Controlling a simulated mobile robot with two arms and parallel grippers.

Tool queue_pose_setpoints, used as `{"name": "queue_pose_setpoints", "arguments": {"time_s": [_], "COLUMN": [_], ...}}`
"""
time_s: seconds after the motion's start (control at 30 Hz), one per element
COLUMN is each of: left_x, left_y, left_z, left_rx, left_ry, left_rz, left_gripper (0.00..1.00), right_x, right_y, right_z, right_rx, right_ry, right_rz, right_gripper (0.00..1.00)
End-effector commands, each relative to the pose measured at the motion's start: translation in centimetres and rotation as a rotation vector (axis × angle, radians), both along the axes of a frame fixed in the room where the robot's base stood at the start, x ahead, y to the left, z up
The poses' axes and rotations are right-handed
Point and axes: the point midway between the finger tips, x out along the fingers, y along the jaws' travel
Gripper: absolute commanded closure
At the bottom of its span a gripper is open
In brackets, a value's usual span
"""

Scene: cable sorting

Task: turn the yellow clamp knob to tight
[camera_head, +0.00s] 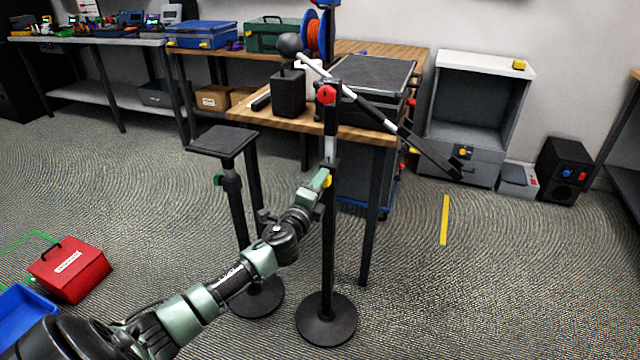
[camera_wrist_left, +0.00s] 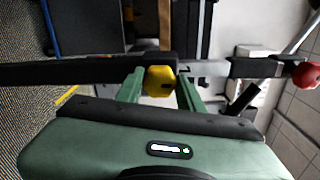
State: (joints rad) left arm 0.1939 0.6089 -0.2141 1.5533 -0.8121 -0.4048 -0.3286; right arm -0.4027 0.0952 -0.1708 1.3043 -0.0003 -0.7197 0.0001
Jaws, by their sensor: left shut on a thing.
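The yellow clamp knob (camera_head: 327,181) sits on the upright pole (camera_head: 328,240) of a boom stand, below a red knob (camera_head: 327,95). My left gripper (camera_head: 320,182) reaches in from the lower left and is shut on the yellow knob. In the left wrist view the yellow knob (camera_wrist_left: 158,81) lies between the two green fingers (camera_wrist_left: 160,90), and the red knob (camera_wrist_left: 306,75) is at the right edge. The knob's tightness cannot be read from the views. My right gripper is not in view.
A tilted boom (camera_head: 385,122) crosses the pole top, with a dark ball (camera_head: 290,45) at its upper end. A second stand (camera_head: 222,142) with a flat top is close on the left. A wooden workbench (camera_head: 300,122) stands behind. Open carpet lies to the right.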

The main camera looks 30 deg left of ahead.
Motion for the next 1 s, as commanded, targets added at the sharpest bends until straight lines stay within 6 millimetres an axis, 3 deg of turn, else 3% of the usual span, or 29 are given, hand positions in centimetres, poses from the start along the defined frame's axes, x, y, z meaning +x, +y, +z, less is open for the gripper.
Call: {"name": "queue_pose_setpoints", "arguments": {"time_s": [0.1,0.13,0.2,0.57,1.0], "left_x": [0.0,0.0,0.0,-0.3,-6.6], "left_y": [-0.1,-0.1,-0.1,-0.1,-1.7], "left_z": [-0.2,-0.2,-0.2,-0.1,-0.2], "left_rx": [0.002,0.002,0.001,0.000,-0.001], "left_ry": [0.003,0.004,0.003,0.001,0.003], "left_rz": [-0.003,-0.002,-0.003,-0.002,-0.002], "left_gripper": [1.00,0.60,0.41,0.41,0.41], "right_x": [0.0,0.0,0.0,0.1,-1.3], "right_y": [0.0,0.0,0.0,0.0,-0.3], "right_z": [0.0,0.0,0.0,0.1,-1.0], "right_rx": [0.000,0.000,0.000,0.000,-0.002], "right_ry": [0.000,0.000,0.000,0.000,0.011], "right_rz": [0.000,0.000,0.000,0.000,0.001], "right_gripper": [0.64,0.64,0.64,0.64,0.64]}}
